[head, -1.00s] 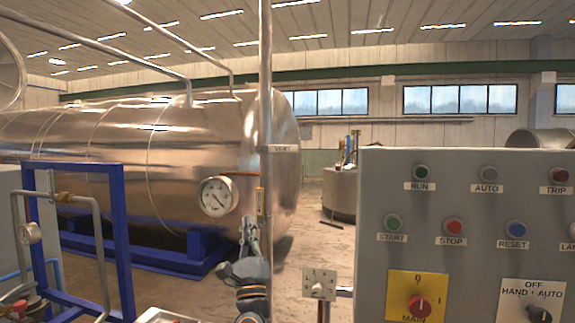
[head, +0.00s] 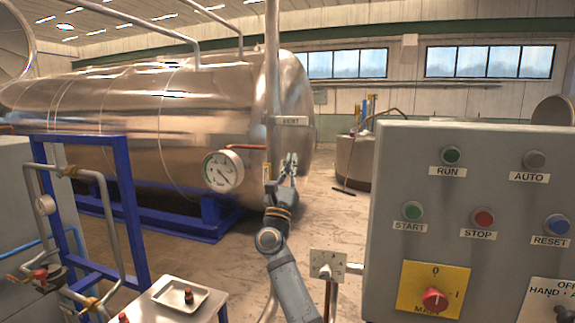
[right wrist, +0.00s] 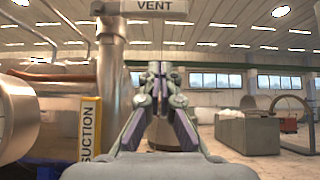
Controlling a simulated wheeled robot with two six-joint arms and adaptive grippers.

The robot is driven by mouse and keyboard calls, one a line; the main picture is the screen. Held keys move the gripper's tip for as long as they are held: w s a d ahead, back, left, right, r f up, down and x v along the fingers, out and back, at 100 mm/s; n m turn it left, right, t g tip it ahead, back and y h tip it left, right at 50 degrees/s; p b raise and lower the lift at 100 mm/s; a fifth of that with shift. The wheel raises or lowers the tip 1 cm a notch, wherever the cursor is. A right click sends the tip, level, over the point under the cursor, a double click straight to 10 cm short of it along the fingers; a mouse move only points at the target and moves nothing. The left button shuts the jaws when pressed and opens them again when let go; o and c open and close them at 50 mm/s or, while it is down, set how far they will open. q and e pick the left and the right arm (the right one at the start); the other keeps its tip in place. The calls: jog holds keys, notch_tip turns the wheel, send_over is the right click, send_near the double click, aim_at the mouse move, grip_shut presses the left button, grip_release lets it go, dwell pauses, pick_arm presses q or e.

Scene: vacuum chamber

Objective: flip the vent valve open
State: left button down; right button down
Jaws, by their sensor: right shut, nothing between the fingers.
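The vent valve is on the upright metal pipe (head: 272,75), near the white VENT label (head: 290,121). A thin orange bar (head: 250,147), which looks like its handle, sticks out level to the left of the pipe. The pipe (right wrist: 110,75) and the VENT label (right wrist: 155,6) also show in the right wrist view. My right gripper (head: 289,163) is shut and empty, pointing up just right of the pipe and below the label. In the right wrist view my right gripper (right wrist: 158,68) has its fingertips together, clear of the pipe. My left gripper is not in view.
A round gauge (head: 223,171) sits left of the pipe, before the big steel tank (head: 150,125). A grey control panel (head: 390,215) stands at right. A small switch box (head: 327,265) is beside my forearm. A tray (head: 165,296) and blue frame (head: 125,215) are at lower left.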

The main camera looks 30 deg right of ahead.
aim_at(284, 121)
notch_tip(284, 121, up, 7)
jog(key=w+d+p, duration=0.1)
jog(key=p, duration=0.3)
jog(key=shift+w+d, duration=0.15)
jog(key=shift+d, duration=0.1)
jog(key=shift+r, duration=0.15)
